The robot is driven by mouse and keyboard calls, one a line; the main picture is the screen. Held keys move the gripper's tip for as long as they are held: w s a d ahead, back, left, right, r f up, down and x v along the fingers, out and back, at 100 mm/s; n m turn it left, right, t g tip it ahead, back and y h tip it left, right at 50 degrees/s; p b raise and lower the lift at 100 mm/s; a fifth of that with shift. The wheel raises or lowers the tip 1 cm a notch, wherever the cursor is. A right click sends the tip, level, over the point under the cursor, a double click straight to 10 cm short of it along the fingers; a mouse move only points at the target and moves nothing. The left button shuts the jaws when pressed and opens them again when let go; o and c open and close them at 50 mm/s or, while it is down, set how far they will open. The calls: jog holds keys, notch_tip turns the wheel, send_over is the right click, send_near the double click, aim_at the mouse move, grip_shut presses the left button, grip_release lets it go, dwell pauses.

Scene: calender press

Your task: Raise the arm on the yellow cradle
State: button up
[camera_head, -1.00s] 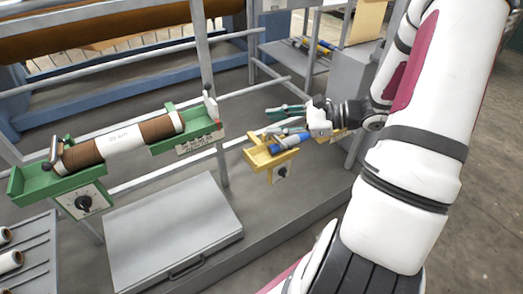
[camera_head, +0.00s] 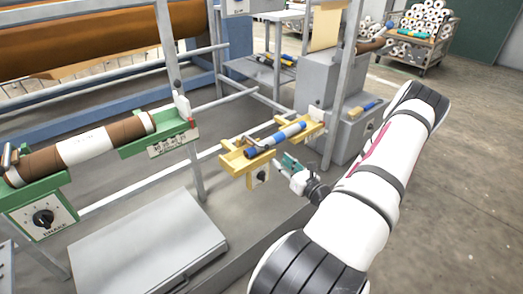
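The yellow cradle (camera_head: 234,161) stands on the machine frame in the middle of the view. A roll with blue ends and a pale middle (camera_head: 289,134) lies along it. A dark piece shows at the roll's near left end; I cannot make out clearly which part is the cradle's arm. My gripper (camera_head: 290,162), with teal fingers, is just in front of the cradle, below and to the right of the roll, and looks apart from it. It holds nothing that I can see. The fingers are small and seen at an angle, so their opening is unclear.
A green cradle (camera_head: 40,190) with a brown and white roll (camera_head: 85,148) is at the left. A grey lidded box (camera_head: 150,245) lies below it. A grey upright post (camera_head: 345,85) stands behind my gripper.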

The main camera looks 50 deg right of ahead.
aim_at(264, 147)
jog(key=b+x, duration=0.2)
jog(key=x, duration=0.9)
jog(key=shift+w+d, duration=0.1)
jog(key=shift+w, duration=0.1)
grip_shut()
